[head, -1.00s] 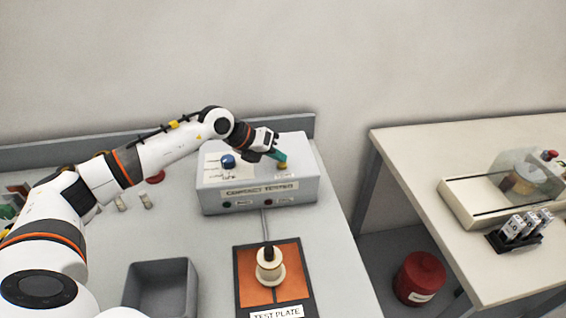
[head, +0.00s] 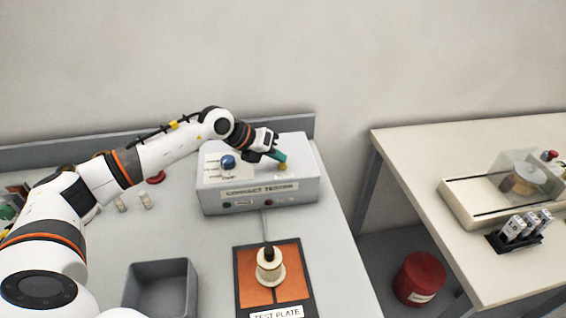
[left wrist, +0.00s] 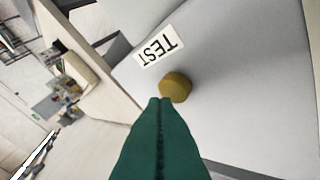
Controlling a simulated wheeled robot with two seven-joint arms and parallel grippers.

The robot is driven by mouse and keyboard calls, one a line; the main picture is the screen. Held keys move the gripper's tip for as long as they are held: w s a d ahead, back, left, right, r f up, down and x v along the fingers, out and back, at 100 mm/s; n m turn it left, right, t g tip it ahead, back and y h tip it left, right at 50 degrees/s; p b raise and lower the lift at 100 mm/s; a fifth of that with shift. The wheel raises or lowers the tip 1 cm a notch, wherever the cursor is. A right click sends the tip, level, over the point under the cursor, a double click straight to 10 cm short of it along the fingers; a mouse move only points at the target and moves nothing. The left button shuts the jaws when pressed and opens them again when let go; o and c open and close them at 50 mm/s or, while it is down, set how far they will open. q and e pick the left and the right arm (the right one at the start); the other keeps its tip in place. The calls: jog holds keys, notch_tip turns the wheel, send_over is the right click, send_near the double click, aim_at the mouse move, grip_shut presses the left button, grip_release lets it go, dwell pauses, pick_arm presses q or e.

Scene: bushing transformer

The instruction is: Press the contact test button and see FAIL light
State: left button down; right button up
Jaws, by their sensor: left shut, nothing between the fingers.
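The grey contact tester (head: 305,195) stands at the back of the left bench. Its yellow test button (head: 282,167) is on the top right of the box; it also shows in the left wrist view (left wrist: 175,87), beside a white TEST label (left wrist: 158,50). My left gripper (head: 281,157) is shut and empty. Its green fingertips (left wrist: 160,101) are right by the button; I cannot tell whether they touch it. A small red lamp (head: 268,202) and a dark green lamp (head: 227,204) are on the front; I cannot tell if either is lit. My right gripper is not in view.
A blue knob (head: 228,162) is on the tester's left top. A cream bushing (head: 270,268) stands upright on the orange test plate (head: 252,296) in front. A grey bin (head: 160,266) is at left.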

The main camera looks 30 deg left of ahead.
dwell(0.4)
pick_arm(q)
jog(key=shift+f+b, duration=0.35)
jog(key=shift+f, duration=0.15)
jog(key=shift+r, duration=0.15)
jog(key=shift+r+p, duration=0.3)
jog(key=shift+r, duration=0.1)
